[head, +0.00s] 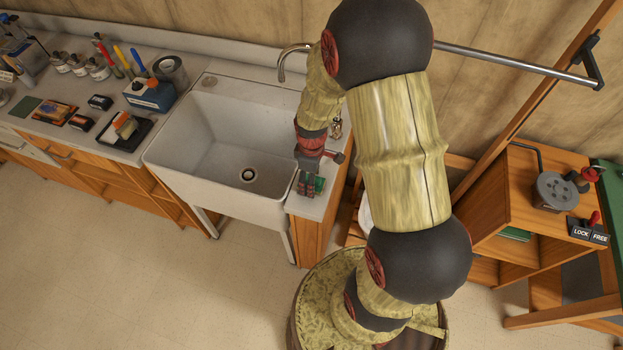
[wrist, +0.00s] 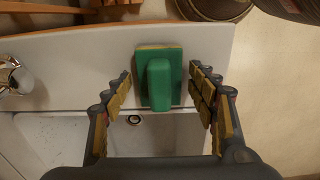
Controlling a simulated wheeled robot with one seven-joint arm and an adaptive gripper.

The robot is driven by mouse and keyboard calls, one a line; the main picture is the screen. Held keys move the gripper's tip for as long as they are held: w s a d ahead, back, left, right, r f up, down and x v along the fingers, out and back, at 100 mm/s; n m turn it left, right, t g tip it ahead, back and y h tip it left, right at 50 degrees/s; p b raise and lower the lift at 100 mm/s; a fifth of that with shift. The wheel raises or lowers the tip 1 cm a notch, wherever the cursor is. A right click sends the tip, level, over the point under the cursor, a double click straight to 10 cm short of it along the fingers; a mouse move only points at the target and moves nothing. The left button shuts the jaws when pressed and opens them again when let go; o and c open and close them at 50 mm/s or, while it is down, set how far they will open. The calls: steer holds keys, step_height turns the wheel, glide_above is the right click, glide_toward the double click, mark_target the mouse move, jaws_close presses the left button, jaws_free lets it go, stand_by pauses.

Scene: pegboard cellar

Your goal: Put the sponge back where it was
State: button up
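A green sponge (wrist: 172,62) with a thin yellowish edge and a raised green block on top lies on the narrow white counter right of the sink; part of it also shows in the head view (head: 320,185). My gripper (wrist: 160,74) is open above it, with a finger on each side and visible gaps between. In the head view my gripper (head: 307,190) points down over this counter and hides part of the sponge. The white sink (head: 215,140) lies left of it.
The left counter (head: 90,130) holds a dark tray (head: 133,137) with a yellow-orange block, a blue box (head: 150,96), jars and tools. A faucet (head: 290,55) stands behind the sink. A wooden shelf (head: 520,200) stands at right. The sink basin looks empty.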

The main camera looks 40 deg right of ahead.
steer(key=shift+o, duration=0.2)
step_height(320, 180, up, 19)
steer(key=a+m+t+p, duration=0.1)
steer(key=a+p, duration=0.1)
steer(key=s+a+r+m+t, duration=0.2)
steer(key=s+a+r, duration=0.3)
steer(key=r, duration=0.3)
steer(key=s+a+r+m+t, duration=0.2)
steer(key=s+a+r+m, duration=0.2)
steer(key=s+r, duration=0.3)
step_height(320, 180, up, 2)
steer(key=shift+s+a+r+m+t, duration=0.15)
steer(key=shift+a+m+t, duration=0.15)
steer(key=shift+a, duration=0.2)
